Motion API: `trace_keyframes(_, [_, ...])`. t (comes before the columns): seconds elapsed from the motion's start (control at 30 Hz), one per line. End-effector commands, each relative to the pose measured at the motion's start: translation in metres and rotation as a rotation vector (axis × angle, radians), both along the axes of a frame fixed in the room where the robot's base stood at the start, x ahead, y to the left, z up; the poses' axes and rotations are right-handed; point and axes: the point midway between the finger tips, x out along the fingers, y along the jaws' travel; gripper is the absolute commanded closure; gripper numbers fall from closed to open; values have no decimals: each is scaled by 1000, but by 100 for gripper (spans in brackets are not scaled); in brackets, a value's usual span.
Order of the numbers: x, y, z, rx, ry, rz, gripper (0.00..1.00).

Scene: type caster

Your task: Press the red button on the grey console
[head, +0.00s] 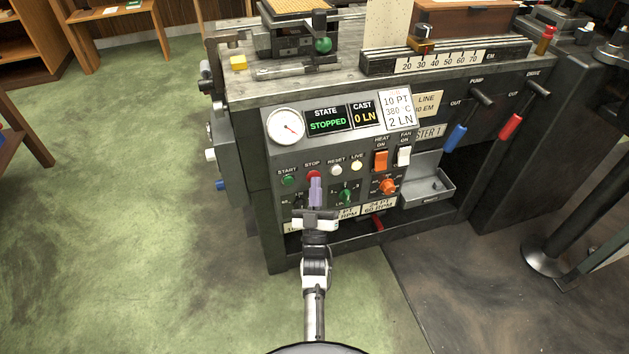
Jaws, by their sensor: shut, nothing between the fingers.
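The grey console (259,127) is on the front of the caster machine. The red button (314,174), under the label STOP, sits in a row between the green START button (288,180) and the white RESET button (336,170). My gripper (315,181) is shut and empty. Its light purple fingertips are just below the red button in the picture and overlap its lower edge. I cannot tell whether they touch it. The display reads STATE STOPPED (328,120) and CAST 0 LN.
Right of the buttons are an orange HEAT switch (381,160), a white FAN switch (404,156) and an orange knob (388,186). A green knob (345,196) is close to my fingers. A grey tray (432,186) juts out at right. The green floor (150,220) at left is clear.

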Motion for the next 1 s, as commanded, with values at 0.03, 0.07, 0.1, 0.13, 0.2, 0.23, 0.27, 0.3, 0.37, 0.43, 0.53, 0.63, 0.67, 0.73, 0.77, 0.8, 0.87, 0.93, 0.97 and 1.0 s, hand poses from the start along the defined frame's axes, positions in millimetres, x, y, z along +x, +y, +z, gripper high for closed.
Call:
trace_keyframes(0.03, [2, 1, -2, -1, 0, 1, 100])
trace_keyframes(0.07, [3, 1, -2, -1, 0, 1, 100])
trace_keyframes(0.1, [4, 2, -1, -1, 0, 1, 100])
trace_keyframes(0.13, [5, 2, -1, -1, 0, 1, 100])
trace_keyframes(0.2, [5, 2, 0, 0, 0, 1, 100])
trace_keyframes(0.23, [5, 2, 0, 0, 0, 1, 100])
trace_keyframes(0.27, [5, 2, 0, 0, 0, 1, 100])
trace_keyframes(0.3, [5, 2, 0, 0, 2, 2, 100])
trace_keyframes(0.37, [6, 2, 1, 0, 2, 2, 100])
trace_keyframes(0.43, [6, 2, 1, 0, 2, 2, 100])
trace_keyframes(0.53, [4, 2, 0, 0, 2, 2, 100])
trace_keyframes(0.63, [0, 0, 0, 0, 2, 2, 100])
trace_keyframes(0.67, [-1, 0, 0, 0, 2, 2, 100])
trace_keyframes(0.73, [-2, -1, 0, 1, 0, 2, 100])
trace_keyframes(0.77, [-3, -1, 0, 1, 0, 2, 100])
trace_keyframes(0.8, [-3, -1, 1, 1, 0, 2, 100])
trace_keyframes(0.87, [-3, -1, 1, 1, 0, 2, 100])
trace_keyframes(0.93, [-3, -1, 0, 1, 0, 2, 100])
trace_keyframes(0.97, [-3, -1, 0, 0, 0, 1, 100])
trace_keyframes(1.0, [-4, -1, 0, 0, 0, 1, 100])
